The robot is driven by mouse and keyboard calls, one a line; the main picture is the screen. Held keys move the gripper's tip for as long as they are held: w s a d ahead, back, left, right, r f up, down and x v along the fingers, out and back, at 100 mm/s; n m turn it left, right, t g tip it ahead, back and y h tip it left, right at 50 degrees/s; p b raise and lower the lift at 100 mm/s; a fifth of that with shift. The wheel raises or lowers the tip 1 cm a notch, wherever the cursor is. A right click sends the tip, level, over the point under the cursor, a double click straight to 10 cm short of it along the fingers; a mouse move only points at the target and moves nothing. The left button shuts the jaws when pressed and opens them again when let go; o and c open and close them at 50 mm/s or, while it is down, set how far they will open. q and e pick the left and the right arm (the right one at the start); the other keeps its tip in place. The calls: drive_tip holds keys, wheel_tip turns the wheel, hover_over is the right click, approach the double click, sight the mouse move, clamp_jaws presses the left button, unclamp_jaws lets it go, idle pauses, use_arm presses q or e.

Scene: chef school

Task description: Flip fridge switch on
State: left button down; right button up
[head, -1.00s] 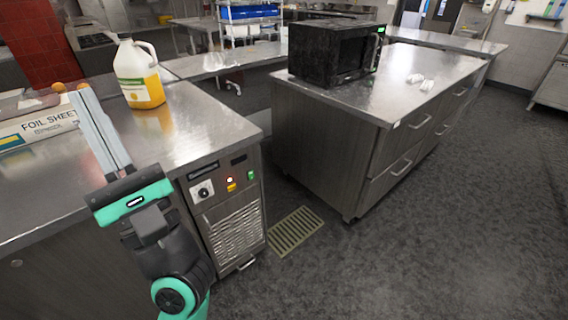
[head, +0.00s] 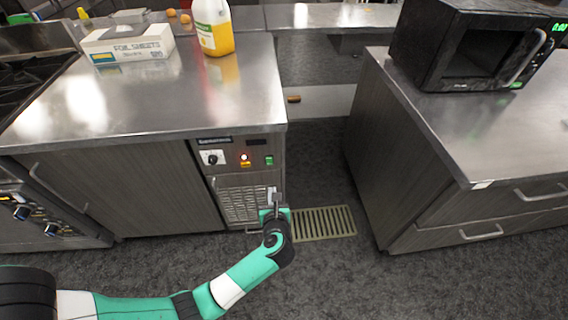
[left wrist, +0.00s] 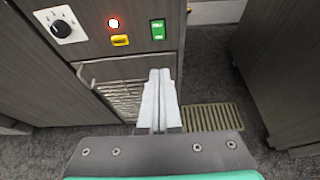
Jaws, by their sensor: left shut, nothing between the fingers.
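The fridge unit's control panel (head: 233,151) is on the front of the steel counter. It carries a black dial on a white plate (head: 212,158), a lit red lamp (head: 244,156), a small yellow switch (head: 245,164) and a green switch (head: 269,160). In the left wrist view the green switch (left wrist: 158,29) is at upper middle, right of the yellow one (left wrist: 120,41). My left gripper (head: 275,194) is shut and empty, in front of the grille and below the green switch. Its closed fingers (left wrist: 157,76) point toward the panel, apart from the switches. My right gripper is not in view.
A door handle (left wrist: 120,62) and grille (left wrist: 122,100) lie below the switches. A floor drain grate (head: 324,222) is right of the unit. A separate cabinet with a microwave (head: 470,45) stands further right. Foil box (head: 128,44) and jug (head: 213,28) stand on the counter.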

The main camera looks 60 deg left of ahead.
use_arm(q)
drive_tip(key=b, duration=0.8)
approach(269, 164)
drive_tip(key=f+x, duration=0.1)
drive_tip(key=x, duration=0.5)
drive_tip(key=shift+w+a+r, duration=0.2)
drive_tip(key=shift+r, duration=0.05)
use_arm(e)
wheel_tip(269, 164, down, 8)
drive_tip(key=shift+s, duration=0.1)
